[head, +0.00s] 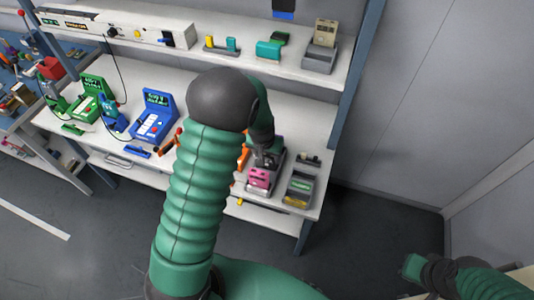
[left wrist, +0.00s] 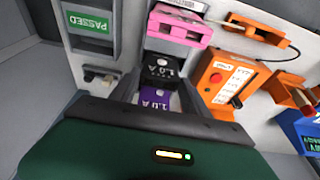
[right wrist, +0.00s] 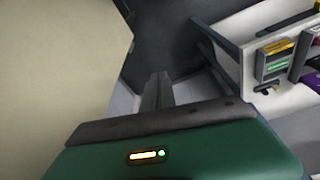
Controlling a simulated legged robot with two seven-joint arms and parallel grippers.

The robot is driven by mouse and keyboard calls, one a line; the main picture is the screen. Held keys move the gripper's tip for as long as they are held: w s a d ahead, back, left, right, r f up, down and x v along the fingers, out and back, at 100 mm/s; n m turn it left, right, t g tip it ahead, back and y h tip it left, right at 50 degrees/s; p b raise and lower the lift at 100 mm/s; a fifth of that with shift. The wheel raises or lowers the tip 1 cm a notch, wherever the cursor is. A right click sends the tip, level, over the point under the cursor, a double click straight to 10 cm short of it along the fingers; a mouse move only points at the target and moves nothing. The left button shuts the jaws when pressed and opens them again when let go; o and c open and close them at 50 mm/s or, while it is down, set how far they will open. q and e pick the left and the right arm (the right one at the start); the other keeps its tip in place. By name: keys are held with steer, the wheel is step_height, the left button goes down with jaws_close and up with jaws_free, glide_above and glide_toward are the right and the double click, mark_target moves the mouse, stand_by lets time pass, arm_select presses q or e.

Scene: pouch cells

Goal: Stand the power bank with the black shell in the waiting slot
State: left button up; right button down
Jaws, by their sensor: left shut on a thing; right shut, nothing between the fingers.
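The black-shell power bank (left wrist: 162,68), marked 1.0 A, is in the middle of the left wrist view, directly in front of my left gripper. My left gripper (head: 262,147) reaches down over a dark grey holder (head: 280,158) on the bench and is shut on the black power bank; its fingertips are mostly hidden. A purple power bank (left wrist: 155,100), also marked 1.0 A, shows just below the black one in the left wrist view. I cannot tell which slot is the waiting one. My right gripper (right wrist: 158,90) is shut and empty, away from the bench, low right in the head view (head: 412,265).
A pink device (left wrist: 180,25) is at the holder's end. A grey tray marked PASSED (left wrist: 88,25) stands beside it. An orange tester (left wrist: 230,80) is on the other side. Blue (head: 155,115) and green (head: 90,98) testers stand farther left. A shelf (head: 180,45) runs above the bench.

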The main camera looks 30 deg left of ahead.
arm_select(q)
steer(key=shift+f+b, duration=0.4)
steer(key=shift+f, duration=0.2)
steer(key=o, duration=1.5)
steer(key=shift+r, duration=0.1)
steer(key=v, duration=1.6)
steer(key=shift+r+p, duration=0.3)
steer(key=shift+s, duration=0.1)
steer(key=s+d+f+m, duration=0.2)
steer(key=s+d+f, duration=0.4)
steer(key=s+d, duration=0.4)
steer(key=shift+s+f+m+h, duration=0.2)
steer(key=shift+s+m+h, duration=0.2)
steer(key=shift+s, duration=0.6)
